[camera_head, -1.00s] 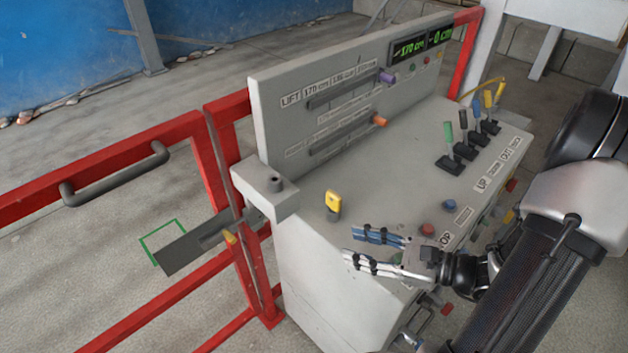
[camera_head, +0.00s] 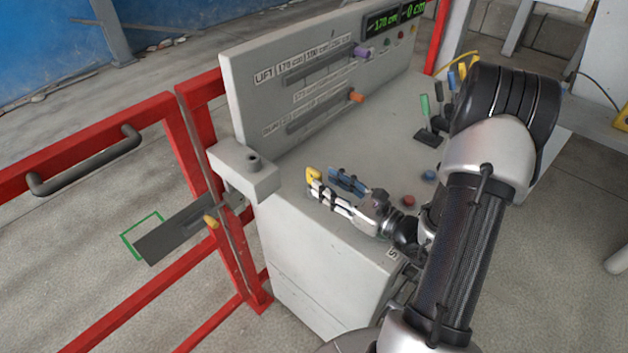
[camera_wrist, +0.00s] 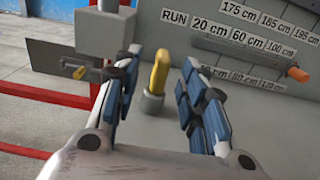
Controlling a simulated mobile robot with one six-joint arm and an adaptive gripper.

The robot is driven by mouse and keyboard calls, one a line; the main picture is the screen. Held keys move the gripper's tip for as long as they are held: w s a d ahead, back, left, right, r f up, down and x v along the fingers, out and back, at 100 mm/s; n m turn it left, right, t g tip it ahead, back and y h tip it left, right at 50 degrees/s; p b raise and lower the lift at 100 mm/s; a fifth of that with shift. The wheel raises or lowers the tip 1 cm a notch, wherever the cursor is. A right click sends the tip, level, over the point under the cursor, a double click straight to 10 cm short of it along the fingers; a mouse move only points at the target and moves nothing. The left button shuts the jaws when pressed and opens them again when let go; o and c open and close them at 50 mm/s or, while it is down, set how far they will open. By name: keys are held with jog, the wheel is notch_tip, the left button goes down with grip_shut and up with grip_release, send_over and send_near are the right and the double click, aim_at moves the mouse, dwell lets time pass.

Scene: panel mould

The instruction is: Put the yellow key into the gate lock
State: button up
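The yellow key (camera_head: 312,174) stands upright on the panel top, partly hidden by my fingers in the head view. In the wrist view the yellow key (camera_wrist: 160,70) rises from a round grey socket (camera_wrist: 152,103). My gripper (camera_head: 323,181) is open at the key. In the wrist view my gripper (camera_wrist: 160,62) has a finger on each side of the key, with gaps on both sides. A grey box with a short round cylinder on top, which looks like the gate lock (camera_head: 243,177), sits at the panel's left corner by the red gate. The box (camera_wrist: 104,30) also shows at upper left in the wrist view.
The upright panel board (camera_head: 300,72) rises behind the key, with an orange knob (camera_head: 356,97) and a purple knob (camera_head: 361,52). Red (camera_head: 408,201) and blue (camera_head: 429,175) buttons sit right of my gripper. The red gate (camera_head: 187,135) stands at left.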

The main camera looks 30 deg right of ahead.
aim_at(321, 178)
jog(key=shift+b+x, duration=0.75)
jog(key=shift+x, duration=2)
jog(key=shift+d+r, duration=0.15)
jog(key=shift+c, duration=0.2)
grip_shut()
